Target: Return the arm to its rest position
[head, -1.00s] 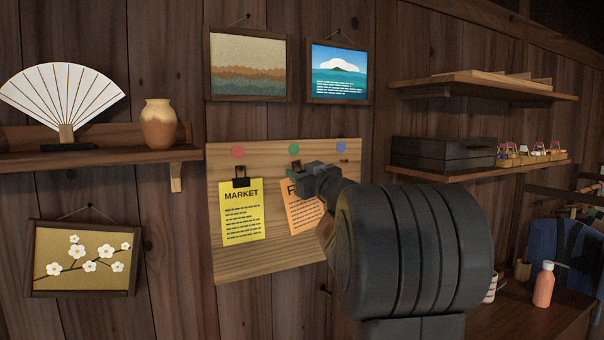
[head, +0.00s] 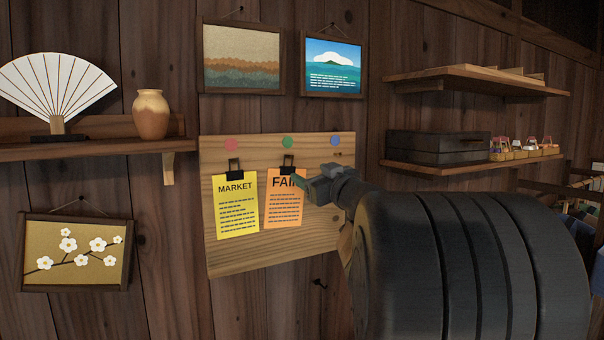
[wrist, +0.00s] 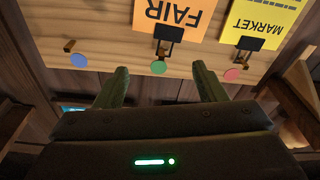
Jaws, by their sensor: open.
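My gripper (head: 312,188) is in front of the wooden notice board (head: 320,235), by the right edge of the orange FAIR sheet (head: 285,212). In the wrist view my gripper (wrist: 158,85) has its two fingers spread apart with nothing between them. The orange sheet hangs from a black clip (head: 288,168) below the green dot (head: 287,142). The yellow MARKET sheet (head: 237,210) hangs from its own black clip to the left. The wrist view shows both sheets upside down. My dark arm fills the lower right of the head view.
A shelf with a white fan (head: 55,90) and a vase (head: 150,115) is at left. Framed pictures hang above the board and at lower left. Right shelves hold a dark box (head: 435,147) and small bottles (head: 525,148). A bare peg (wrist: 69,46) sits by the blue dot.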

